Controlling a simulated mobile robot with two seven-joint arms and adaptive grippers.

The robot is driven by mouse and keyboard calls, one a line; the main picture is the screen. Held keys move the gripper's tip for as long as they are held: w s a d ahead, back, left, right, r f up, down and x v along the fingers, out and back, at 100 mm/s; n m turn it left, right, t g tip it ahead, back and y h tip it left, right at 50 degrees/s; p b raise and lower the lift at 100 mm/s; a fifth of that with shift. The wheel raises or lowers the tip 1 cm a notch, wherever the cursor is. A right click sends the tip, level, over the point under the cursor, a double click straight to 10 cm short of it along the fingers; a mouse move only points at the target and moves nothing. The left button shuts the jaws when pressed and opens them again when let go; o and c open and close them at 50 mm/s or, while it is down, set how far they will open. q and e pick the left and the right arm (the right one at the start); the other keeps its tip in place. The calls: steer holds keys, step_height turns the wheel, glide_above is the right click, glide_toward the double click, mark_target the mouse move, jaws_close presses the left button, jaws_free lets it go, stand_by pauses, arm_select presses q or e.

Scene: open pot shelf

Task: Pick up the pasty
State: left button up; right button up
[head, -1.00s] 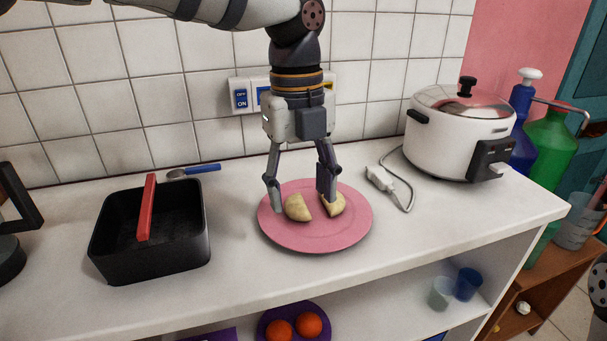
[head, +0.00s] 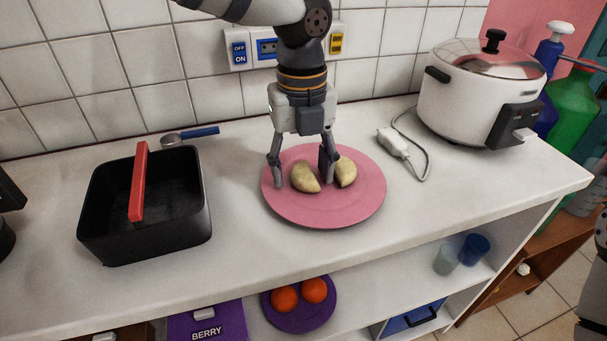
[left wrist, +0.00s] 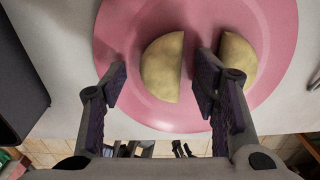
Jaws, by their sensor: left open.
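Two pale yellow half-moon pasties lie on a pink plate (head: 285,207) on the counter. The left pasty (head: 305,177) shows between the fingers of my left gripper (head: 303,180), which points down over the plate and is open. The right pasty (head: 347,171) lies just right of the gripper's right finger. In the left wrist view the left pasty (left wrist: 163,67) sits between the two fingertips (left wrist: 163,84), nearer the right one, with space at its left. The right pasty (left wrist: 238,60) is partly hidden behind the right finger there. My right gripper does not show.
A black square pan (head: 145,230) with a red handle stands left of the plate, a blue-handled utensil (head: 190,135) behind it. A white cooker (head: 462,90) and its plug (head: 393,142) are at the right. Oranges (head: 314,290) sit on a purple plate on the shelf below.

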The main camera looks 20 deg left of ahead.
arm_select(q)
steer(key=shift+f, duration=0.1)
steer(key=c, duration=1.2)
